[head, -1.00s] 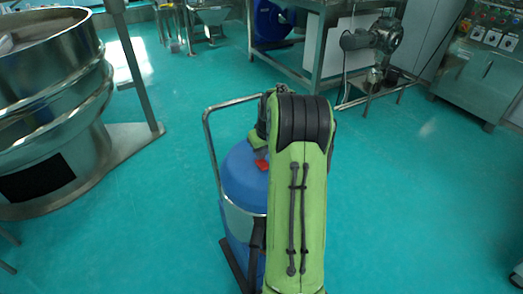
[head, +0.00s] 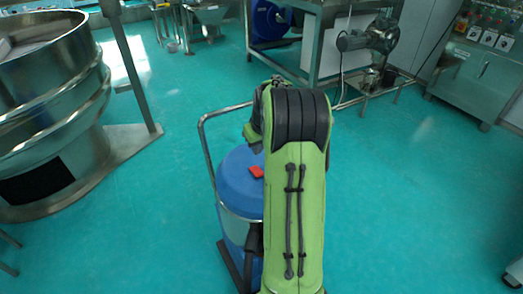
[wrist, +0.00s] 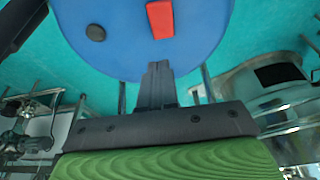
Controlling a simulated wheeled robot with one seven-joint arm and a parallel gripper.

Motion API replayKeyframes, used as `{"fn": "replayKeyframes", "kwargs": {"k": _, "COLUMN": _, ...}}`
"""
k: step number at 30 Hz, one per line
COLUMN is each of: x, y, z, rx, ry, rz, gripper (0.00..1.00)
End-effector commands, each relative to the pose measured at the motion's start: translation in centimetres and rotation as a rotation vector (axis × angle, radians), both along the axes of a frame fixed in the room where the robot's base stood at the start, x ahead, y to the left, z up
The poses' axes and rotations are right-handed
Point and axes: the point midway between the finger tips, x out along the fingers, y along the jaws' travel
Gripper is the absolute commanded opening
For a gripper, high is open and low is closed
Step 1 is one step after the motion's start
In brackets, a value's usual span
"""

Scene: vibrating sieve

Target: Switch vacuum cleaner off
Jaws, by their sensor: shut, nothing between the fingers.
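The vacuum cleaner (head: 235,185) is a blue drum with a steel handle frame, standing on the floor just left of my arm in the head view. My arm hides its right side. On its blue top sits a red switch (head: 256,171), which also shows in the wrist view (wrist: 160,19) at the top middle. Whether the switch is on or off I cannot tell. My gripper (wrist: 158,68) is shut and empty in the wrist view. Its tips point toward the red switch, with a small gap in the picture between them. In the head view my arm hides the fingers.
A large steel vibrating sieve (head: 60,110) stands at the left, with a post and base plate beside it. A steel table (head: 318,60) and a motor unit (head: 378,38) stand at the back. A control cabinet (head: 480,75) is at the right. The green floor around is open.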

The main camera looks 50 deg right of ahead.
Motion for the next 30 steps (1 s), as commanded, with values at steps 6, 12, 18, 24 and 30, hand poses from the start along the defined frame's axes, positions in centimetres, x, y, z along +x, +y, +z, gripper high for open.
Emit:
{"fn": "replayKeyframes", "kwargs": {"k": 6, "x": -0.4, "y": 0.0, "z": 5.6, "rx": -0.002, "ry": -0.001, "rz": -0.003, "gripper": 0.00}}
{"fn": "replayKeyframes", "kwargs": {"k": 12, "x": -0.7, "y": 0.0, "z": 8.2, "rx": 0.000, "ry": 0.001, "rz": -0.002, "gripper": 0.00}}
{"fn": "replayKeyframes", "kwargs": {"k": 18, "x": -0.7, "y": 0.1, "z": 8.4, "rx": 0.000, "ry": 0.002, "rz": -0.002, "gripper": 0.00}}
{"fn": "replayKeyframes", "kwargs": {"k": 24, "x": -0.7, "y": 0.1, "z": 8.3, "rx": 0.000, "ry": 0.002, "rz": -0.002, "gripper": 0.00}}
{"fn": "replayKeyframes", "kwargs": {"k": 30, "x": -0.7, "y": 0.1, "z": 8.3, "rx": 0.000, "ry": 0.002, "rz": -0.002, "gripper": 0.00}}
